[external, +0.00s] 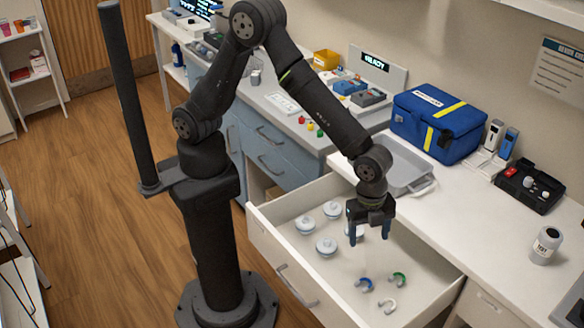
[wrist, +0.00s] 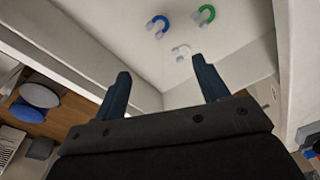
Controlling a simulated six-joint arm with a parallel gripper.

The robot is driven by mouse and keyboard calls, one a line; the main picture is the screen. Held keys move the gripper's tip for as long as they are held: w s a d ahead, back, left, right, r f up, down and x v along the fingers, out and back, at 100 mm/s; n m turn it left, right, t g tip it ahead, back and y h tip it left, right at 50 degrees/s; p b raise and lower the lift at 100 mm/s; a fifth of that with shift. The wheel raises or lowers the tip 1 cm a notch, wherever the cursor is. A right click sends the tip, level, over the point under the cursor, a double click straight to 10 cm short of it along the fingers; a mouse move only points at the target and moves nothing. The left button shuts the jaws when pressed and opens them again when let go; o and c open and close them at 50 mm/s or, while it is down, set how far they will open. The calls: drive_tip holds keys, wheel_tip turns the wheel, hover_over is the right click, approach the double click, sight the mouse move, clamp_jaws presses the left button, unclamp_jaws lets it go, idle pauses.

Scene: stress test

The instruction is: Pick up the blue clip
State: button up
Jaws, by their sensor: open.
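The blue clip (external: 364,284) is a small curved piece with pale ends, lying on the floor of the open white drawer (external: 330,278). It also shows near the top of the wrist view (wrist: 158,25). A green clip (external: 398,279) lies to its right and a white clip (external: 388,306) lies below and to the right of it. My gripper (external: 370,238) is open and empty, above the drawer. Its two dark fingers point down, apart from the clips. In the wrist view, the fingers (wrist: 163,86) stand below the clips in the picture.
Several pale round lidded pieces, one of them in front (external: 326,246), sit in the drawer's left part, one partly hidden by my gripper. The drawer walls surround the clips. A grey tray (external: 400,160) and blue bag (external: 437,122) stand on the counter behind.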

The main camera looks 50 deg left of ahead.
drive_tip(key=n, duration=0.5)
hover_over(365, 283)
drive_tip(key=shift+n+h, duration=0.3)
drive_tip(key=shift+n, duration=0.1)
drive_tip(key=f, duration=1.2)
drive_tip(key=shift+a, duration=0.4)
drive_tip(key=shift+d+f, duration=0.2)
drive_tip(key=shift+f, duration=2.45)
drive_tip(key=c, duration=1)
